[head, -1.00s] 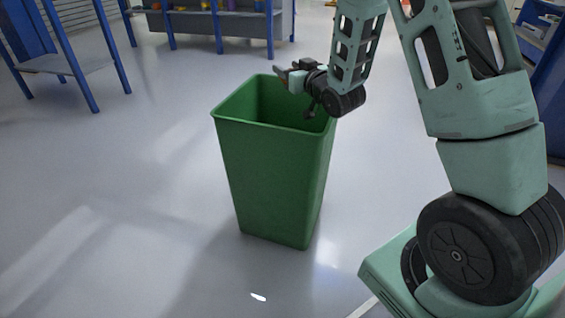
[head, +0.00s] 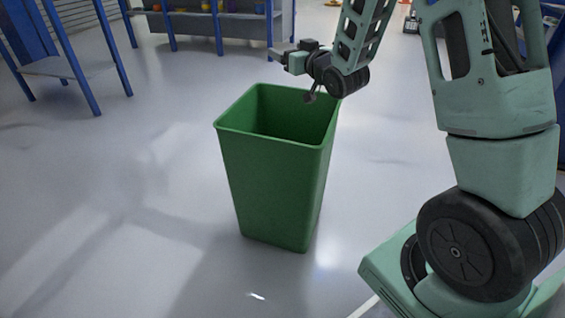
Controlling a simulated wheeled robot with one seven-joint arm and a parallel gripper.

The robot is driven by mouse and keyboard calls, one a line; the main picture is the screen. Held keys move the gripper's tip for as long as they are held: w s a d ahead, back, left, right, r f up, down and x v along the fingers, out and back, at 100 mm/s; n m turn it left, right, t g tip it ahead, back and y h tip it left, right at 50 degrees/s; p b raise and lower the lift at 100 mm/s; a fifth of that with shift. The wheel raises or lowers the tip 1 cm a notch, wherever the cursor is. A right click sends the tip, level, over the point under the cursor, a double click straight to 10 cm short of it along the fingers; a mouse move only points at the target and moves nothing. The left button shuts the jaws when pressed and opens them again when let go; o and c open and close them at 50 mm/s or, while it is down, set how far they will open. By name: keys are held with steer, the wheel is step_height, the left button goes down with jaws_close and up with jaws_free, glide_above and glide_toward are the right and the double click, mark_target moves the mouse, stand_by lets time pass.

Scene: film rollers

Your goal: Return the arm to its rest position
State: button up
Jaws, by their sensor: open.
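My gripper (head: 278,56) is in the head view, above and beyond the back rim of the green bin (head: 272,185). It points left and looks empty, with its jaws open, though the fingers are small in the picture. My arm reaches to it from the right side of the view. The bin stands upright on the floor in the middle. Its upper inner walls show, but its bottom is hidden.
A blue-legged shelf stand (head: 62,66) is at the upper left. A blue-framed rack (head: 195,22) with several coloured items stands at the back. The grey floor (head: 110,190) left of the bin is clear. A small white mark lies in front of the bin.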

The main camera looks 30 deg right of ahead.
steer(key=shift+r, duration=0.95)
